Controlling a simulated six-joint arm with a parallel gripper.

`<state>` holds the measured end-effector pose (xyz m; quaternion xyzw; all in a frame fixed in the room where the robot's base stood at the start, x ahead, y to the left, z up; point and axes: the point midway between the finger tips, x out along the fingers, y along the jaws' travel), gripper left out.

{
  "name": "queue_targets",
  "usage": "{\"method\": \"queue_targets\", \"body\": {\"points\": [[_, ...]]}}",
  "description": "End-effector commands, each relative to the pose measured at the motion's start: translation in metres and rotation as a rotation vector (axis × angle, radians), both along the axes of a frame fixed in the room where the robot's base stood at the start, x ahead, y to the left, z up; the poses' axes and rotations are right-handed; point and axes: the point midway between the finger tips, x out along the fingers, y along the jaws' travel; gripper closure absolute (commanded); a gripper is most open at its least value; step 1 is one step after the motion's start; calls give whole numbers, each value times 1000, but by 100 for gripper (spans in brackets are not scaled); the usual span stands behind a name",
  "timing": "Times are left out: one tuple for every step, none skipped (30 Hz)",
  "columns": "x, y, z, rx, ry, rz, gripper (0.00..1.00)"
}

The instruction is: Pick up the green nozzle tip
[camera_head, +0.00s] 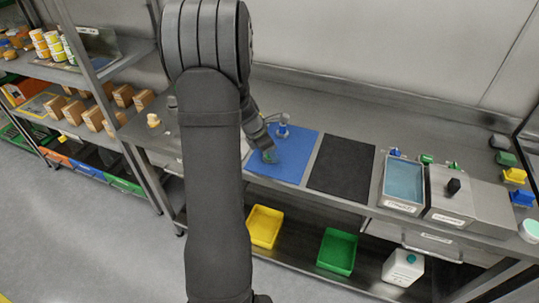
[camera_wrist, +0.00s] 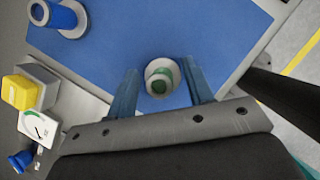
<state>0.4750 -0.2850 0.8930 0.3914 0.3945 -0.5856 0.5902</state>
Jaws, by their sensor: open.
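The green nozzle tip (camera_wrist: 161,78) stands on the blue mat (camera_wrist: 240,30) in the wrist view, seen from above as a pale round flange with a green body. My gripper (camera_wrist: 162,88) is open, with one blue finger on each side of the tip. Gaps show between the tip and both fingers. In the head view my gripper (camera_head: 268,156) is low over the front part of the blue mat (camera_head: 302,152), and the tip is mostly hidden there.
A blue nozzle (camera_wrist: 60,14) with a pale flange stands farther along the mat. A yellow-topped box (camera_wrist: 20,91) and a dial gauge (camera_wrist: 38,129) are beside the mat. A black mat (camera_head: 342,168) and a blue-filled basin (camera_head: 403,181) lie to the right in the head view.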

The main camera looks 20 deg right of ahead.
Motion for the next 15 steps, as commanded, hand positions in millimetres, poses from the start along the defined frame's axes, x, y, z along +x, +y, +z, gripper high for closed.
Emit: {"method": "queue_targets", "body": {"points": [[0, 0, 0, 0, 0, 0, 53], [0, 0, 0, 0, 0, 0, 53], [0, 0, 0, 0, 0, 0, 56], [0, 0, 0, 0, 0, 0, 62], [0, 0, 0, 0, 0, 0, 68], [0, 0, 0, 0, 0, 0, 76], [0, 0, 0, 0, 0, 0, 82], [0, 0, 0, 0, 0, 0, 88], [0, 0, 0, 0, 0, 0, 96], [0, 0, 0, 0, 0, 0, 100], [0, 0, 0, 0, 0, 0, 100], [0, 0, 1, 0, 0, 0, 100], [0, 0, 1, 0, 0, 0, 100], [0, 0, 1, 0, 0, 0, 100], [0, 0, 1, 0, 0, 0, 100]]}}
